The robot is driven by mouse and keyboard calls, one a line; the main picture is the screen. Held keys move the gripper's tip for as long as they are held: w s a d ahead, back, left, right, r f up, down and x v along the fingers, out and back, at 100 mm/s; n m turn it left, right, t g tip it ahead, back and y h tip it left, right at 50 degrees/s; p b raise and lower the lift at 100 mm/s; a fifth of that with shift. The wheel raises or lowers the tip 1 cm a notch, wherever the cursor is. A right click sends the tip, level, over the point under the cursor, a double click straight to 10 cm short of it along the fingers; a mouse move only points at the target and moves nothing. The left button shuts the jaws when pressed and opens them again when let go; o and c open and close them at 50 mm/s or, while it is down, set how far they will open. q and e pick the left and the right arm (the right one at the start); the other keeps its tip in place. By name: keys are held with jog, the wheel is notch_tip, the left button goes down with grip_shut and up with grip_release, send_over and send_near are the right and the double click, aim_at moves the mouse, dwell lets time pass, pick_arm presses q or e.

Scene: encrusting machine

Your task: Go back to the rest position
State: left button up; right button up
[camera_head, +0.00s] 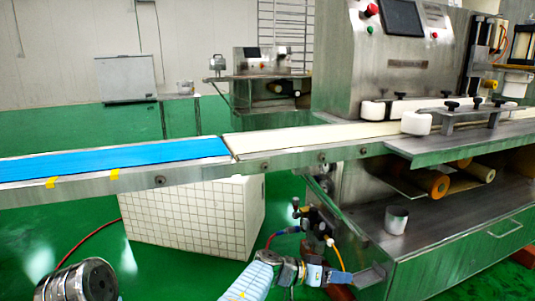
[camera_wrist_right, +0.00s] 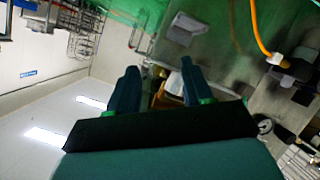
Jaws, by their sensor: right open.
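My right gripper (camera_head: 337,276) is low at the bottom centre of the head view, in front of the encrusting machine's lower cabinet. Its two dark fingers stand apart with nothing held between them in the right wrist view (camera_wrist_right: 158,84). The fingertips are small in the head view. My left gripper is out of the picture; only a part of my left arm shows at the bottom left. The encrusting machine (camera_head: 345,75) stands at the right with its conveyor above my right gripper.
A conveyor with a blue belt (camera_head: 120,158) and a cream belt (camera_head: 300,139) crosses the view. A white tiled block (camera_head: 195,218) stands under it. A metal cup (camera_head: 396,219) sits on the machine's lower shelf (camera_head: 460,220). Red and yellow hoses run near my right arm.

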jog(key=s+d+f+n+g+y+p, duration=0.1)
jog(key=s+d+f+g+y+p, duration=0.1)
jog(key=s+d+f, duration=0.45)
jog(key=s+d+f+n+g+y+p, duration=0.1)
jog(key=d+f+n+g+y, duration=0.15)
jog(key=f, duration=0.65)
jog(key=s+f+y+p, duration=0.3)
jog(key=s+f+y, duration=0.1)
jog(key=s+f, duration=0.45)
jog(key=s+a+n+y+p, duration=0.2)
jog(key=s+a+y+p, duration=0.3)
jog(key=s+a, duration=0.4)
jog(key=s+a+r+n+t+y+p, duration=0.1)
jog(key=s+a+r+t+y, duration=0.1)
jog(key=a+r+y, duration=0.2)
notch_tip(320, 180, up, 4)
jog(key=a, duration=0.2)
jog(key=shift+s+a+f, duration=0.15)
jog(key=shift+s+a, duration=0.2)
jog(key=shift+s, duration=0.05)
jog(key=shift+f, duration=0.1)
